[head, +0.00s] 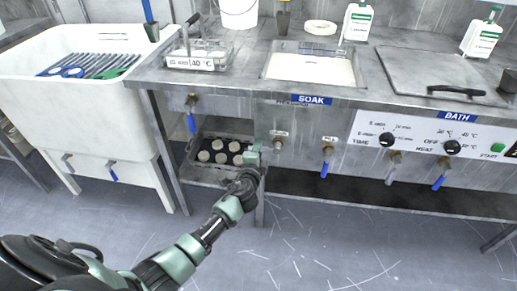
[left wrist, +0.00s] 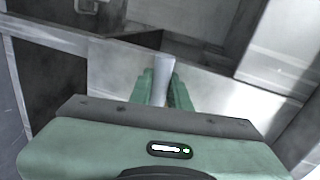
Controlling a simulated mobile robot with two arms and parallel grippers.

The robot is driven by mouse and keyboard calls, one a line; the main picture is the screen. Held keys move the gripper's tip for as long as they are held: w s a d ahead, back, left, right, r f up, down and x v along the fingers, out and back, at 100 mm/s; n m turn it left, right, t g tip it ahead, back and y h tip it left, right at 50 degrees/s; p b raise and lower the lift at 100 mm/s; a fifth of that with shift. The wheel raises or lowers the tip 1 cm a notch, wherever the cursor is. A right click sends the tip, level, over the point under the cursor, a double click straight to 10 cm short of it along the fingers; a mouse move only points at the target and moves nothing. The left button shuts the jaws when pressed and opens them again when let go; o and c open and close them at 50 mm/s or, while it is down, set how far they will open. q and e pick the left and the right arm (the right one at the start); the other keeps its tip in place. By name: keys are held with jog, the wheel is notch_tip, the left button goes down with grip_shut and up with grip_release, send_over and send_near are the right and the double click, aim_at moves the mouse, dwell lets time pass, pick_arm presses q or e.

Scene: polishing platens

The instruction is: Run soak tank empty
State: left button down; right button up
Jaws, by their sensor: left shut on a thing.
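My left gripper (head: 254,156) is just left of this valve. In the left wrist view its green fingers (left wrist: 162,88) are shut on a pale, bluish-grey lever (left wrist: 164,72), which appears to be this valve's handle. The fingers partly hide the lever. My right gripper is not in view.
Another valve with a blue lever (head: 327,162) hangs to the right. A dark tray of round pale pieces (head: 221,152) lies on the lower shelf beside my left gripper. A white sink (head: 60,110) stands left. The bath's closed lid (head: 440,75) and control panel are right.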

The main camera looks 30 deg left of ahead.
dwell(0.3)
pick_arm(q)
jog(key=c, duration=1.3)
grip_release()
jog(key=shift+s+d, duration=0.1)
jog(key=shift+s, duration=0.2)
jog(key=p+v, duration=0.1)
jog(key=v, duration=0.6)
jog(key=shift+d, duration=0.1)
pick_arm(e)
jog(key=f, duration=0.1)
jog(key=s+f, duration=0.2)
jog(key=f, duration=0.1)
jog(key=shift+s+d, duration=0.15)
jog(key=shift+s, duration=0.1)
